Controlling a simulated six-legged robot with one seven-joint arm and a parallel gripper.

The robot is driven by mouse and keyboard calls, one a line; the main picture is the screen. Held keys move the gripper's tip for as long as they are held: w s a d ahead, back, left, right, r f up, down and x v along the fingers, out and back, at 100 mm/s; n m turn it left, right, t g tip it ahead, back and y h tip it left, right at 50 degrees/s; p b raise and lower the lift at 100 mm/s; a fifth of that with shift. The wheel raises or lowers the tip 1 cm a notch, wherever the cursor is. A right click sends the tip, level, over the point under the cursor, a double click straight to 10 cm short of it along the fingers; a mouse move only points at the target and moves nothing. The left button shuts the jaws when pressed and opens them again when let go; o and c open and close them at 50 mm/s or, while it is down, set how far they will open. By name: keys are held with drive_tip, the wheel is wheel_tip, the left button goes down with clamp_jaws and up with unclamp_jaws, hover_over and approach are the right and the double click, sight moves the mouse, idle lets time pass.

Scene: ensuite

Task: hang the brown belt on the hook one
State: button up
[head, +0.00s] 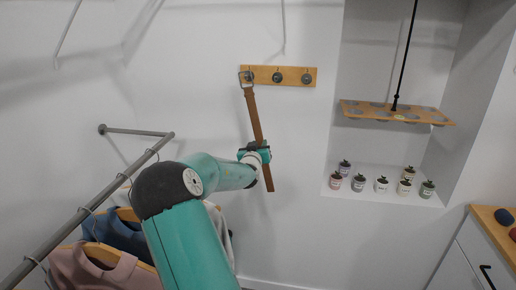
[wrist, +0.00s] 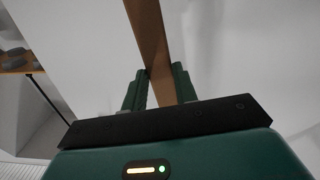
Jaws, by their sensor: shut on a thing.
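The brown belt (head: 253,117) hangs slightly tilted in front of the white wall in the head view. Its buckle (head: 246,79) is at the leftmost hook of the wooden hook rail (head: 297,76); I cannot tell whether it is over the hook or just in front of it. My gripper (head: 262,154) is shut on the lower part of the belt, with the belt's end below it. The wrist view shows the belt (wrist: 148,32) running up from between the two green fingers (wrist: 161,88). The rail's labels, if any, are too small to read.
A clothes rail (head: 88,208) with shirts on hangers stands at the left. At the right, a wooden board (head: 396,112) with a black rod is in a niche above several small potted plants (head: 382,185). A wooden-topped cabinet (head: 490,225) is at the far right.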

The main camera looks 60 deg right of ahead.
sight(260, 143)
drive_tip(key=shift+x, duration=1.65)
drive_tip(key=shift+w+d+f, duration=0.15)
drive_tip(key=shift+d+f, duration=0.1)
drive_tip(key=shift+f, duration=0.25)
drive_tip(key=shift+w+d+f, duration=0.1)
drive_tip(key=shift+d+f, duration=0.15)
drive_tip(key=shift+f, duration=0.2)
